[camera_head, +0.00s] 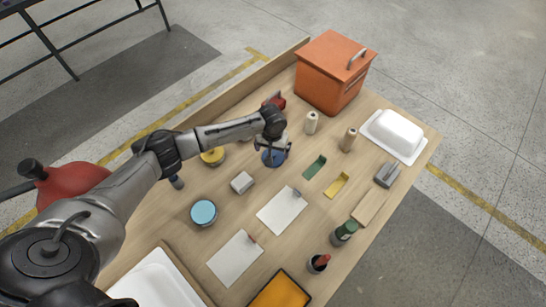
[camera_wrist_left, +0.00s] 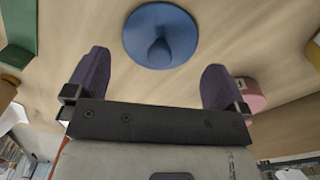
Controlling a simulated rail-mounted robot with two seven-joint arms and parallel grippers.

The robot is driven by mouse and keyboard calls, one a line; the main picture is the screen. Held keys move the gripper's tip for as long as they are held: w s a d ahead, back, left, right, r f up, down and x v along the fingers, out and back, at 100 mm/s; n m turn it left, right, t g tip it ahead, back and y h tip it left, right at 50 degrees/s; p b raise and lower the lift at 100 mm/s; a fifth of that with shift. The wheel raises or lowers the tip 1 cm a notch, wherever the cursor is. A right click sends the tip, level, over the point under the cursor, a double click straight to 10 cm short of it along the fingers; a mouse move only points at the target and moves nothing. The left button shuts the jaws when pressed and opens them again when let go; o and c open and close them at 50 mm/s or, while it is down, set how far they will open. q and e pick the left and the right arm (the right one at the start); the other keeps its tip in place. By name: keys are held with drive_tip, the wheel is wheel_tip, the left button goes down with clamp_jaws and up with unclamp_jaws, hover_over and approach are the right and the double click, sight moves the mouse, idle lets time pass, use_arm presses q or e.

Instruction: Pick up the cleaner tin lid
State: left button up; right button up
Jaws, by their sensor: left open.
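A round blue lid with a central knob (camera_wrist_left: 160,38), which I take to be the cleaner tin lid, shows at the top middle of the left wrist view. In the head view the blue lid (camera_head: 273,158) is partly hidden under my left gripper (camera_head: 273,145). In the left wrist view my left gripper (camera_wrist_left: 156,78) has its two dark fingers spread wide with nothing between them. The lid lies beyond the fingertips, apart from them. Whether a tin stands under the lid is hard to tell. My right gripper is not in view.
A light-blue-topped tin (camera_head: 203,211) and a yellow-topped tin (camera_head: 212,156) stand left of the lid. A small grey block (camera_head: 242,183), a green piece (camera_head: 315,167) and two pale bottles stand nearby. An orange box (camera_head: 333,75) stands at the back. White sheets (camera_head: 281,211) lie in front.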

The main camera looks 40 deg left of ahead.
sight(273, 153)
use_arm(q)
drive_tip(key=shift+f, duration=1.65)
drive_tip(key=c, duration=0.7)
drive_tip(key=shift+o, duration=0.2)
